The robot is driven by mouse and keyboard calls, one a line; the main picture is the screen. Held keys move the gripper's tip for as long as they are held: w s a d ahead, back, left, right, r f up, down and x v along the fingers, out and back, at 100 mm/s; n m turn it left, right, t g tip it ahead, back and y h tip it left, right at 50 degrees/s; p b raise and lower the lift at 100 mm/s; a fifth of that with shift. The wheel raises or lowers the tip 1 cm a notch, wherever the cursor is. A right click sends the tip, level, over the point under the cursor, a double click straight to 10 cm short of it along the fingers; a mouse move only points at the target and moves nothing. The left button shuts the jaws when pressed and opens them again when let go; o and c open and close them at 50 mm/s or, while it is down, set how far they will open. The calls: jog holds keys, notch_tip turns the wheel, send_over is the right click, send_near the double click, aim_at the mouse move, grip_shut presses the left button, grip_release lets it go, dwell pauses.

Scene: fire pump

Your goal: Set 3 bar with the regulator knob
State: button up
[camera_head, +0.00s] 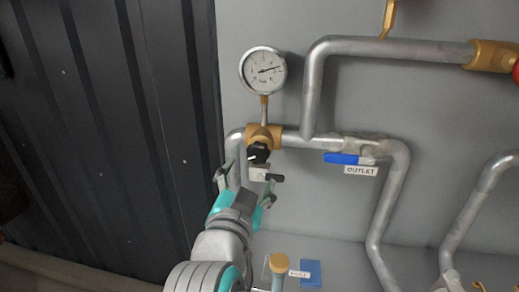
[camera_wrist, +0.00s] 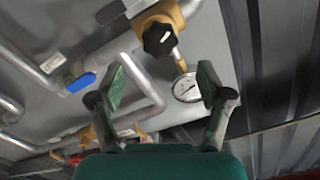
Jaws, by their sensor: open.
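The black regulator knob (camera_head: 258,153) sits on the underside of a brass regulator body (camera_head: 264,135) in the pipe run. A round white pressure gauge (camera_head: 263,71) stands above it on a brass stem. Its needle points right and slightly up; the scale figures are too small to read. My gripper (camera_head: 247,178) is open and empty, just below the knob and apart from it. In the wrist view the knob (camera_wrist: 159,39) lies beyond the open fingers (camera_wrist: 162,85), toward the top. The gauge (camera_wrist: 187,88) shows there partly behind the right finger.
A blue lever valve (camera_head: 341,158) with an OUTLET label (camera_head: 361,170) is right of the regulator. Grey pipes (camera_head: 313,90) run above and right. A dark corrugated wall (camera_head: 110,120) stands close on the left. A brass cap (camera_head: 279,263) and blue plate (camera_head: 311,273) are low.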

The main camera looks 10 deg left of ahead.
aim_at(257, 156)
jog(key=w, duration=0.9)
jog(key=shift+w+d, duration=0.2)
jog(key=shift+w, duration=0.05)
jog(key=c, duration=1.2)
